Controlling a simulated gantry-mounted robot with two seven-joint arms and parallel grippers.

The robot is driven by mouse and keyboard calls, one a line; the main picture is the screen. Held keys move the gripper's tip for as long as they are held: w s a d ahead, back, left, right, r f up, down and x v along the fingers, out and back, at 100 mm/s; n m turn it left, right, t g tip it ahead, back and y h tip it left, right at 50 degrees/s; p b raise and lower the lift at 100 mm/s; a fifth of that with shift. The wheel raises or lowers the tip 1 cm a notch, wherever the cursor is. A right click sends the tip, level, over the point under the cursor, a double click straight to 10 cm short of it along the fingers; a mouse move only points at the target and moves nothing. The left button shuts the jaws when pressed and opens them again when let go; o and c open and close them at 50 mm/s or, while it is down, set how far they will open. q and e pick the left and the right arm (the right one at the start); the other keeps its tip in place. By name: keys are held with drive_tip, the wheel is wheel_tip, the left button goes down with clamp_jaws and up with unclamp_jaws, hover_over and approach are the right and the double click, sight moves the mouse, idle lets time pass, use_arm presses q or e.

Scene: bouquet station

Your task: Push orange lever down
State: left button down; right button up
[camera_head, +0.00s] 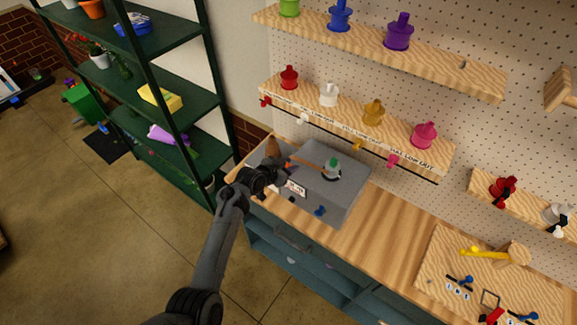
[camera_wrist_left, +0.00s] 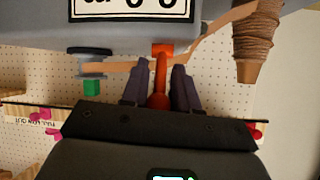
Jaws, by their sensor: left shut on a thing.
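The orange lever (camera_wrist_left: 161,72) shows upright in the middle of the left wrist view, below a black-framed sign, with a round orange end. My left gripper (camera_wrist_left: 160,88) has its two dark fingers on either side of the lever, shut on it. In the head view my left gripper (camera_head: 277,170) is at the left front of a grey box-like station (camera_head: 345,190) on the wooden bench. There only a small orange spot shows beside the fingers; most of the lever is hidden. My right gripper is not in view.
A tan wooden strip (camera_head: 306,162) crosses the station near a green-topped item (camera_head: 332,165). A twine-wrapped cone (camera_wrist_left: 258,38) is beside the gripper. A blue knob (camera_head: 320,210) is on the station's front. The bench right of the station (camera_head: 385,228) is clear.

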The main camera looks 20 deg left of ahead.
use_arm(q)
drive_tip(key=c, duration=1)
unclamp_jaws()
drive_tip(key=shift+s, duration=0.1)
drive_tip(key=shift+s+a+r, duration=0.15)
drive_tip(key=shift+s, duration=0.05)
drive_tip(key=v, duration=1)
drive_tip(key=shift+s, duration=0.1)
